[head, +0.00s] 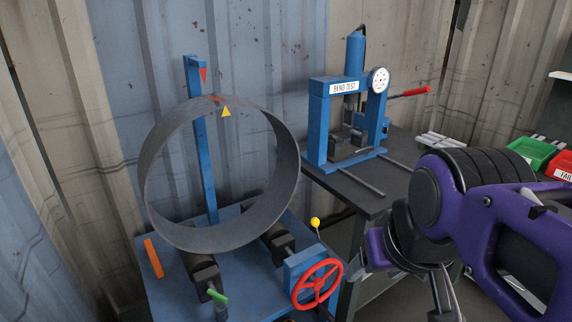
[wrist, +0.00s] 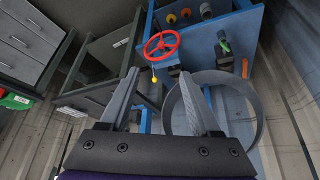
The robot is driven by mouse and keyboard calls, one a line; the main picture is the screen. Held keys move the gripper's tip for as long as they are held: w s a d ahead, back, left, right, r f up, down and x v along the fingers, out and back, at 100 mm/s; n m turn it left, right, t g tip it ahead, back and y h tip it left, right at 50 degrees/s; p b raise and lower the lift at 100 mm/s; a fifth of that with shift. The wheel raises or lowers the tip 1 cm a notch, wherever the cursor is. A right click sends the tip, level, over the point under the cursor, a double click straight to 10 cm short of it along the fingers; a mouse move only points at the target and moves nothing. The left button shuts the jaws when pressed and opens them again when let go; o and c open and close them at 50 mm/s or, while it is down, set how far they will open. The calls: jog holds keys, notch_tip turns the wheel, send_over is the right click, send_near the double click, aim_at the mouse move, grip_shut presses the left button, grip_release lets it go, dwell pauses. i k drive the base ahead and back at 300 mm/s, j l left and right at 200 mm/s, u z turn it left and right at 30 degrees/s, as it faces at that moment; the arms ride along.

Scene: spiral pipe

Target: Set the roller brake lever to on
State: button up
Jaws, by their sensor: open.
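The blue roller stand (head: 180,290) carries a large dark pipe ring (head: 165,150) on dark rollers. A red handwheel (head: 318,284) is on its front right, and a thin lever with a yellow ball knob (head: 315,222) rises beside it. A green handle (head: 217,296) sticks out by the left roller. No label shows which is the brake lever. In the wrist view, the yellow knob (wrist: 154,80) and red wheel (wrist: 161,44) lie beyond the fingers, the green handle (wrist: 224,45) farther right. My gripper (wrist: 160,95) is open and empty, right of the stand, apart from it.
A blue bend test press (head: 318,125) stands on a dark table (head: 365,195) behind the stand. Green (head: 535,150) and red (head: 565,165) bins are at the far right. An orange bar (head: 153,258) is at the stand's left. Corrugated metal walls close off the back.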

aim_at(315, 222)
jog(key=i+l, duration=0.2)
jog(key=l, duration=0.15)
jog(key=i+l, duration=0.2)
jog(key=l, duration=0.15)
jog(key=i+l, duration=0.2)
jog(key=l, duration=0.2)
